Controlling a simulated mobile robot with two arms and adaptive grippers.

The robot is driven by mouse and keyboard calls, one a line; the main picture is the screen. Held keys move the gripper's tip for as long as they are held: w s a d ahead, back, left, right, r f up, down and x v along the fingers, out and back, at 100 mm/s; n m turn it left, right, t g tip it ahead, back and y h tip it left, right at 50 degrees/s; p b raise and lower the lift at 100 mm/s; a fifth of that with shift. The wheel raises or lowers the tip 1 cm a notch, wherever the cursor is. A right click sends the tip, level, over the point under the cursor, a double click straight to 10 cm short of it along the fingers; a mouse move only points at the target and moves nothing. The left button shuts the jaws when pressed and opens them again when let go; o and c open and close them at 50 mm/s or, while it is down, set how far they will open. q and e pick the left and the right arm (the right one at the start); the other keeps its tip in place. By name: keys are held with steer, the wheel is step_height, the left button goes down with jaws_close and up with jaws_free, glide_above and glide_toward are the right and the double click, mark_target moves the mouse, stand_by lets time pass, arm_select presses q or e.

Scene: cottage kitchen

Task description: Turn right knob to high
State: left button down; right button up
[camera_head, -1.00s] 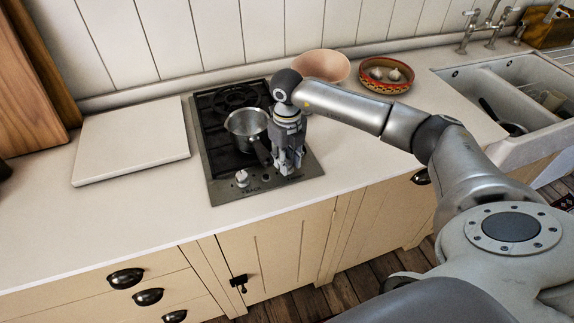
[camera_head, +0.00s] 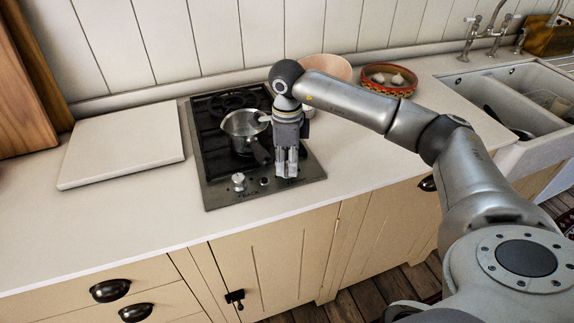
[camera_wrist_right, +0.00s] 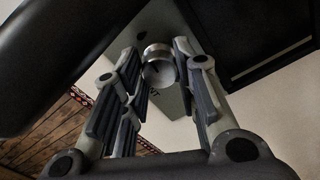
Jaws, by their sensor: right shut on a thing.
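The cooktop (camera_head: 220,197) is set in the counter, with its controls along the front edge. My right gripper (camera_head: 287,174) points down at the front right of the cooktop, where its fingers hide the right knob in the head view. In the right wrist view, the round metal knob (camera_wrist_right: 158,72) sits between the two fingertips of my right gripper (camera_wrist_right: 157,58), which are shut on it. The knob's markings are too dark to read. My left gripper is in neither view.
The left knob (camera_head: 238,182) stands clear to the left. A white board (camera_head: 120,148) lies left. A pink bowl (camera_head: 325,67) and a patterned bowl (camera_head: 389,80) stand behind my arm.

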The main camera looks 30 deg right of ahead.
steer(key=shift+r+n, duration=0.1)
steer(key=shift+n, duration=0.4)
steer(key=o, duration=0.7)
steer(key=shift+o, duration=0.2)
step_height(320, 180, up, 12)
steer(key=shift+s, duration=0.1)
stand_by(0.6)
